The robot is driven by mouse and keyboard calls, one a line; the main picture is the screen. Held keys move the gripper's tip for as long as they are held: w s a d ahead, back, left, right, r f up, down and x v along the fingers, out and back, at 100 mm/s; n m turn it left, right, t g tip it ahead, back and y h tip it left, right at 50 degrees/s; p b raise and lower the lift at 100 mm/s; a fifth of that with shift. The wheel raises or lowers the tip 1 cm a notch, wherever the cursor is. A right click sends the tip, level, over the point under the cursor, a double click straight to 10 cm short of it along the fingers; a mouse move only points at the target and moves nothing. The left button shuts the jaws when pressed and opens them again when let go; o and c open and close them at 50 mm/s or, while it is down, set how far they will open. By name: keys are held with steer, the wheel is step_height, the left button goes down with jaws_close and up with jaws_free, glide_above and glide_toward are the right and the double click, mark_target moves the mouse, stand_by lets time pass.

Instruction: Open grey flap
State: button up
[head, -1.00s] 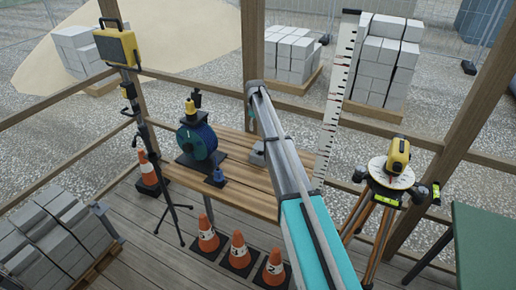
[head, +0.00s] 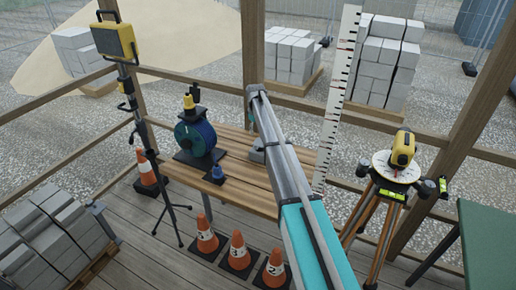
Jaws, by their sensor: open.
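A small grey block-like thing (head: 257,152) sits on the slatted wooden table, partly hidden behind my arm. It may carry the grey flap, but I cannot make out a flap, a hinge or whether it is open. My arm rises from the bottom edge over the table's right half. My gripper does not show; the arm hides whatever is behind it.
Several orange cones (head: 207,234) stand on the floor. A lamp stand (head: 115,40) is left; a tripod instrument (head: 402,150) and green table (head: 495,240) are right.

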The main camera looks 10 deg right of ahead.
mark_target(256, 145)
steer(key=shift+f+b, duration=4.1)
steer(key=shift+f, duration=0.3)
jaws_close()
steer(key=shift+d, duration=0.35)
steer(key=shift+a+r, duration=0.2)
steer(key=shift+a, duration=0.05)
